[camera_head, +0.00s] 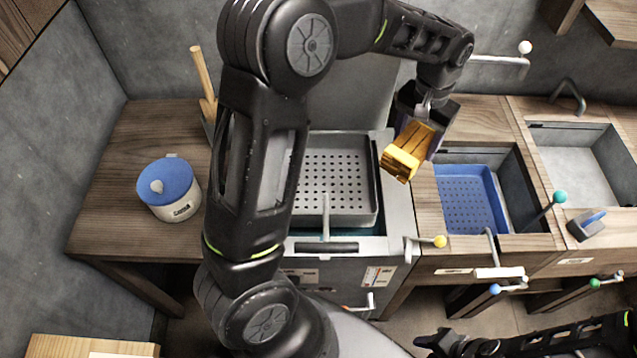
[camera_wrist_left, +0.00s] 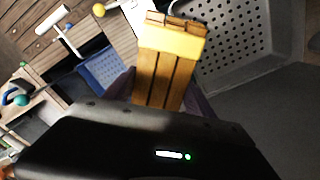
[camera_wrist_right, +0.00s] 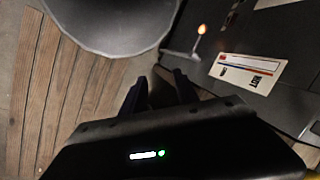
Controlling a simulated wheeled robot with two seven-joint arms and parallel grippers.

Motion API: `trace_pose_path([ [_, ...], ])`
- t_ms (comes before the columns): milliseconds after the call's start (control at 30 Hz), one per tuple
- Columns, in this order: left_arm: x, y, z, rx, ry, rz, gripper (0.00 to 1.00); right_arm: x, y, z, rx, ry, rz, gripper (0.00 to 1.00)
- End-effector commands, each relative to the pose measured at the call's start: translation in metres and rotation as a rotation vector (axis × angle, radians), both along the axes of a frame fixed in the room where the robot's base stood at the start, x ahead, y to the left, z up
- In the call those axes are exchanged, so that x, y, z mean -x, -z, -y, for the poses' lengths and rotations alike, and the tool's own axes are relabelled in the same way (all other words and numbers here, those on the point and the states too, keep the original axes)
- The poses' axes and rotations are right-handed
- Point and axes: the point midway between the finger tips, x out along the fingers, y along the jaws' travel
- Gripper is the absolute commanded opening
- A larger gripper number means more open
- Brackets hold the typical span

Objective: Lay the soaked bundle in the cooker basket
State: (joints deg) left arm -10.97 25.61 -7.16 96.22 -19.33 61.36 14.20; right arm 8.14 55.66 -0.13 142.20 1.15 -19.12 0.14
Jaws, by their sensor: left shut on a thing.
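The soaked bundle (camera_head: 407,152) is a set of wooden strips with a yellow band. My left gripper (camera_head: 422,118) is shut on it and holds it tilted above the cooker's right edge. In the left wrist view the bundle (camera_wrist_left: 163,65) sticks out between the fingers. The cooker basket (camera_head: 338,178) is a grey perforated tray set in the cooker, left of the bundle; it looks empty where visible. My left arm hides its left part. The basket also shows in the left wrist view (camera_wrist_left: 236,50). My right gripper (camera_wrist_right: 157,88) is open and empty, low at the front.
A blue perforated tray (camera_head: 468,205) sits in a trough right of the cooker. A white pot with a blue lid (camera_head: 169,186) stands on the left bench. A lever with a yellow knob (camera_head: 440,241) juts out at the cooker's front right. A sink (camera_head: 580,165) lies far right.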

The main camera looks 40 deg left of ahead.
Motion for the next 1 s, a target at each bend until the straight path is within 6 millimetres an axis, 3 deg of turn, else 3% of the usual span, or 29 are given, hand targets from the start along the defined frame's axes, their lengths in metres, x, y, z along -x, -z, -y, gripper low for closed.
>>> trace_pose_path([
  [267,0.004,0.007,-0.015,0.002,0.052,0.001,0.0,-0.001,0.01,-0.001,-0.002,-0.001,0.003,0.56],
  [367,0.012,0.018,-0.035,0.004,0.138,0.002,0.0,-0.002,0.023,-0.001,-0.004,-0.002,0.007,0.64],
  [500,0.033,0.038,-0.079,0.008,0.334,0.003,0.0,-0.004,0.049,-0.003,-0.011,-0.003,0.017,0.76],
  [733,0.079,0.066,-0.143,0.003,0.699,0.004,0.0,-0.008,0.085,-0.007,-0.022,-0.007,0.035,0.76],
  [867,0.096,0.072,-0.161,0.0,0.824,0.002,0.0,-0.009,0.093,-0.008,-0.025,-0.009,0.04,0.76],
  [1000,0.101,0.072,-0.166,-0.001,0.872,0.001,0.0,-0.009,0.092,-0.009,-0.027,-0.009,0.041,0.76],
])
